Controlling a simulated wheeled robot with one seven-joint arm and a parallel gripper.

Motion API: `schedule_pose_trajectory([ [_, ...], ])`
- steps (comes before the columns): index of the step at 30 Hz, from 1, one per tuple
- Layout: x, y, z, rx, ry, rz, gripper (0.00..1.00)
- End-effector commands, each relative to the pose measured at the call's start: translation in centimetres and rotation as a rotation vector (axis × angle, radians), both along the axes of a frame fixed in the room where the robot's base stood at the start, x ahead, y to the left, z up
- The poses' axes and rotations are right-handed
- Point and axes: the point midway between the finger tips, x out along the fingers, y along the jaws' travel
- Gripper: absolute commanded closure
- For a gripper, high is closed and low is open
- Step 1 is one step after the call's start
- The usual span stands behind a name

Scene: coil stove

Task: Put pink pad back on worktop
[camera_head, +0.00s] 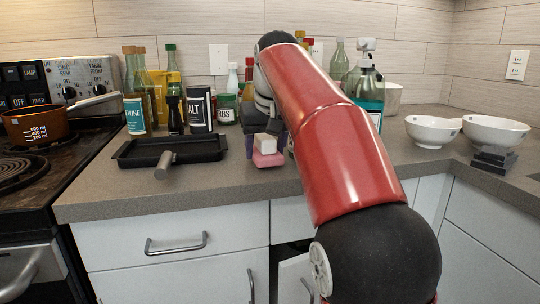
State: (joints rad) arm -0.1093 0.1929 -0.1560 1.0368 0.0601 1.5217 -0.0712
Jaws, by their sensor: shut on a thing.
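The pink pad (267,159) is at the front middle of the worktop (220,184), below a whitish block-like part (265,142). My gripper (263,148) points down there and is shut on the pad, with dark fingers at its sides. The pad is low, at or just above the worktop; I cannot tell whether it touches. My red arm comes in from the lower right and hides part of the worktop behind it.
A black pan (190,150) lies left of my gripper, its handle toward the front edge. Bottles and jars (199,110) stand behind. A stove (28,170) with an orange pot (38,127) is at far left. White bowls (433,131) stand at right. An open drawer or door shows below.

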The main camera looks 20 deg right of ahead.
Motion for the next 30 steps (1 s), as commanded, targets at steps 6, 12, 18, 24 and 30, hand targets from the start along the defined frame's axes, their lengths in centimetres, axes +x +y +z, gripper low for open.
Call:
schedule_pose_trajectory([
  [6, 0.23, 0.02, -0.4, 0.0, 0.0, 0.0, 0.71],
  [12, 0.21, 0.01, -0.8, 0.0, 0.0, 0.0, 0.71],
  [18, 0.23, 0.01, -0.88, 0.0, 0.001, 0.0, 0.29],
  [24, 0.22, 0.01, -0.86, 0.0, 0.001, 0.0, 0.24],
  [30, 0.24, 0.03, -1.04, 0.0, 0.0, 0.0, 0.24],
])
